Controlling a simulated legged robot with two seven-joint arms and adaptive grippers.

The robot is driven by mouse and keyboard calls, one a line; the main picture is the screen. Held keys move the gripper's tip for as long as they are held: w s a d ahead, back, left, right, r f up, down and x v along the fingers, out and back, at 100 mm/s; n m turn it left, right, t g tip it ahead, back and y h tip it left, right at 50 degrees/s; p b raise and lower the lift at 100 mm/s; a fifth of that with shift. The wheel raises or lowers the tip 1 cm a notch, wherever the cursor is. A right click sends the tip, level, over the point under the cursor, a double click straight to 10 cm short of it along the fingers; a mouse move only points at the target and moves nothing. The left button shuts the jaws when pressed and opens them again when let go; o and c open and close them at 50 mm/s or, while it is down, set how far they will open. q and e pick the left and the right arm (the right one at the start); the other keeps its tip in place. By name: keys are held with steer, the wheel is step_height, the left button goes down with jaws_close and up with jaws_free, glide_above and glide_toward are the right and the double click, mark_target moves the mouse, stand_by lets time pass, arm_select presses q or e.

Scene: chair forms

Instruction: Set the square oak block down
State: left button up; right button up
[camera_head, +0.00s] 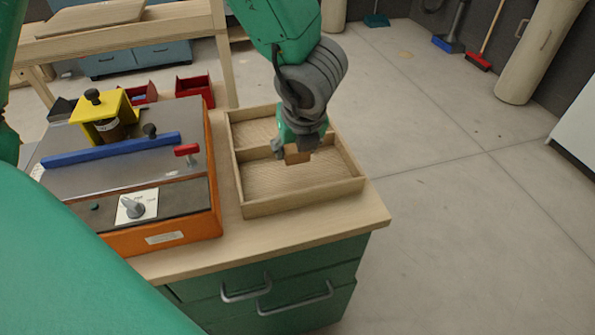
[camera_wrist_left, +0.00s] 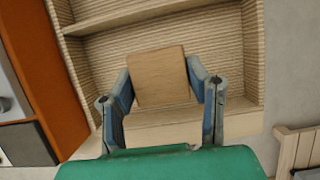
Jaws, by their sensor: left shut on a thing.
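The square oak block (camera_head: 297,155) is a small brown wooden piece between the fingertips of my left gripper (camera_head: 294,148). In the left wrist view, the block (camera_wrist_left: 158,76) shows a flat square face with a blue-grey finger on each side. My left gripper is shut on it, pointing down over a two-compartment wooden tray (camera_head: 305,199). The block shows against the nearer compartment, close to the divider. I cannot tell whether it touches the tray floor. The right gripper is not in view.
The tray stands on a wooden-topped green cabinet (camera_head: 375,214). Left of it is an orange-sided machine (camera_head: 165,231) with a blue bar (camera_head: 110,150) and a yellow bracket (camera_head: 103,107). Red bins (camera_head: 195,87) stand behind.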

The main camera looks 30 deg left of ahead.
mark_target(295, 173)
arm_select(q)
step_height(295, 173, down, 2)
steer(key=shift+w+f, duration=0.1)
step_height(295, 173, down, 3)
steer(key=shift+r+b, duration=0.1)
steer(key=shift+b, duration=0.65)
steer(key=shift+f, duration=0.35)
steer(key=shift+f, duration=0.1)
steer(key=o, duration=1.1)
steer(key=shift+o, duration=0.2)
